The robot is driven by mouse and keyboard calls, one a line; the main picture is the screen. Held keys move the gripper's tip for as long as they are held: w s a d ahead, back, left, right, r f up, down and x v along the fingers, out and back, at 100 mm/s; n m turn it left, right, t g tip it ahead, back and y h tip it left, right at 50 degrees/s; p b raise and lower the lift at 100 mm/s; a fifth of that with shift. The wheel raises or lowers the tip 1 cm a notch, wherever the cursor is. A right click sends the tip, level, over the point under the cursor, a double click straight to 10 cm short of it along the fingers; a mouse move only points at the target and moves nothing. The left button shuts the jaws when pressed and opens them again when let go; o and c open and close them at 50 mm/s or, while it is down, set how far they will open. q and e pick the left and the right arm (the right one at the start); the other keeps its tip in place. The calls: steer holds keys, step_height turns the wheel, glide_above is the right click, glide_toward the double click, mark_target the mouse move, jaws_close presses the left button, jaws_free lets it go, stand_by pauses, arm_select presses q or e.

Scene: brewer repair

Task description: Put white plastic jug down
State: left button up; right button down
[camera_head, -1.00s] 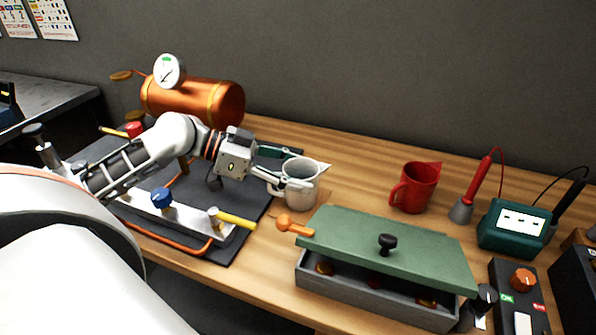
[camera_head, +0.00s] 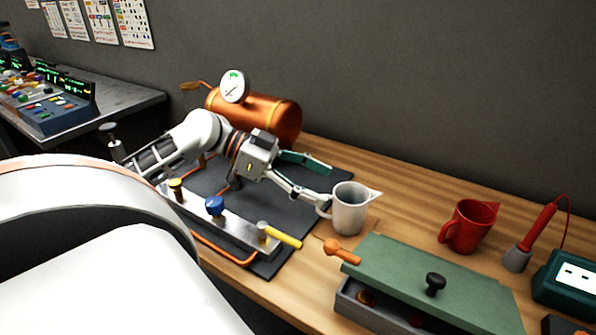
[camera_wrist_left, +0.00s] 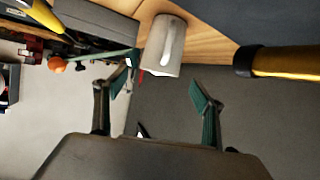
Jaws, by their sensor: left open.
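The white plastic jug (camera_head: 349,212) stands upright on the wooden workbench, with its handle to the left and its spout to the right. My left gripper (camera_head: 324,187) is open and empty, at the jug's left near the handle. Its lower finger overlaps the handle in the head view; whether they touch I cannot tell. In the left wrist view, the jug (camera_wrist_left: 165,46) shows beyond the spread fingers of the left gripper (camera_wrist_left: 163,80). My right gripper is in neither view.
A green-lidded box (camera_head: 430,284) sits in front of the jug, and a red jug (camera_head: 468,226) stands to its right. A copper tank (camera_head: 268,117) with a gauge is behind my arm. Bare bench lies behind and right of the white jug.

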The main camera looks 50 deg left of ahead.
arm_select(q)
steer(key=v, duration=0.4)
steer(key=shift+s+a+r, duration=0.1)
steer(key=shift+s+a, duration=0.1)
steer(key=shift+a, duration=0.05)
stand_by(0.4)
